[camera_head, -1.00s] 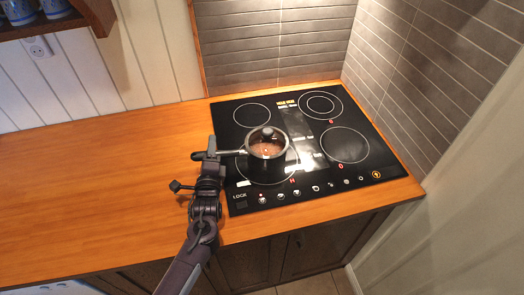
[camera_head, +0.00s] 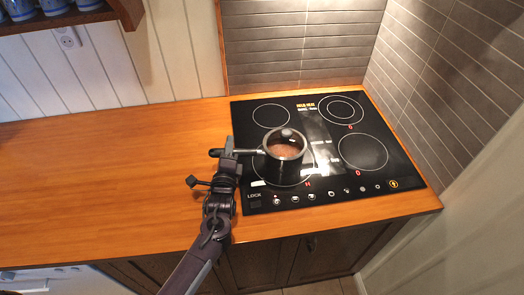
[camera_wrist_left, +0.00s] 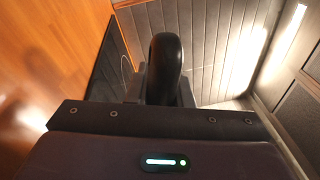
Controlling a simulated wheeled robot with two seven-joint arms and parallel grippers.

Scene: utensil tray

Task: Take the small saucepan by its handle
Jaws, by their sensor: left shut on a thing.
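The small saucepan (camera_head: 285,150) stands on the front left ring of the cooktop, with a glass lid and brown contents showing through it. Its handle (camera_head: 247,152) points left. My left gripper (camera_head: 229,152) is shut on the handle near its dark end, at the cooktop's left edge. In the left wrist view the black end of the handle (camera_wrist_left: 165,65) rises between my gripper's jaws; the pan body is hidden there. My right gripper is in neither view.
The black cooktop (camera_head: 372,180) has several rings, the others empty. The wooden counter (camera_head: 100,180) is clear to the left. Tiled walls (camera_head: 300,50) stand behind and to the right. A shelf with blue and white cups (camera_head: 55,8) hangs at the upper left.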

